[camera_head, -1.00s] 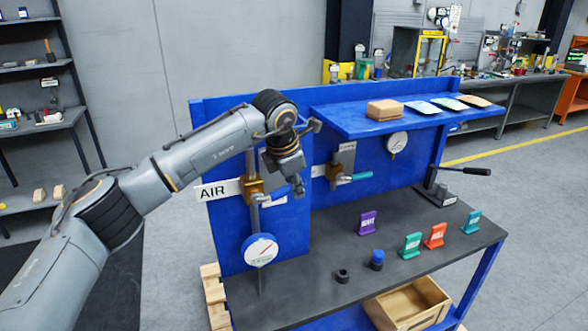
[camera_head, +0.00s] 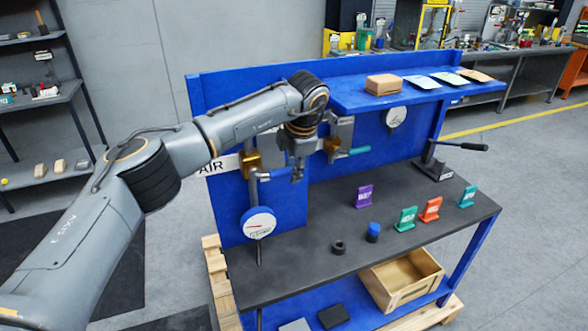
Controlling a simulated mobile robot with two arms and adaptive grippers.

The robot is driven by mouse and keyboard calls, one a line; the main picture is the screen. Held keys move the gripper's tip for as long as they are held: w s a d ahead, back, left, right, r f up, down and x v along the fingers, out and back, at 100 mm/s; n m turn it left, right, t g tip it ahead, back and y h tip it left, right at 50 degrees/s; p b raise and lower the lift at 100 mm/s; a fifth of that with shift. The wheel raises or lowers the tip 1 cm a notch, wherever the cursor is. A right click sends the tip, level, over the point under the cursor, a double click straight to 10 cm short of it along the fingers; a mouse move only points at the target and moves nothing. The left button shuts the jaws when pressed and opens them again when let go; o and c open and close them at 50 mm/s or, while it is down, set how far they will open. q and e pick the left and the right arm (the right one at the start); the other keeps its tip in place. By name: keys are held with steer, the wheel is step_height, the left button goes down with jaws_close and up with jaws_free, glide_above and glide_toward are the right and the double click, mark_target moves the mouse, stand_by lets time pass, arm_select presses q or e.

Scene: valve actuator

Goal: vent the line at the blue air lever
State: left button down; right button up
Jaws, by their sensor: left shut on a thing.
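The air valve (camera_head: 251,160) is a brass body on a vertical pipe at the left of the blue panel, beside the white AIR label (camera_head: 222,165). My left gripper (camera_head: 297,177) is in front of the panel, just right of this valve, pointing down. It is shut on the blue air lever, which the fingers almost wholly hide. A white round gauge (camera_head: 258,223) with a red mark hangs below the valve. My right gripper is not in view.
A second valve with a teal lever (camera_head: 358,151) is close to the right of my gripper. A shelf (camera_head: 350,103) juts out above it. Several coloured tags, a black ring (camera_head: 338,247) and a blue-topped cylinder (camera_head: 373,232) stand on the dark bench top (camera_head: 300,275).

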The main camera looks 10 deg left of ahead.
arm_select(q)
steer(key=shift+f, duration=0.1)
steer(key=c, duration=1.2)
jaws_free()
steer(key=shift+r, duration=0.2)
steer(key=v, duration=1.1)
steer(key=shift+r, duration=0.3)
steer(key=shift+d, duration=0.1)
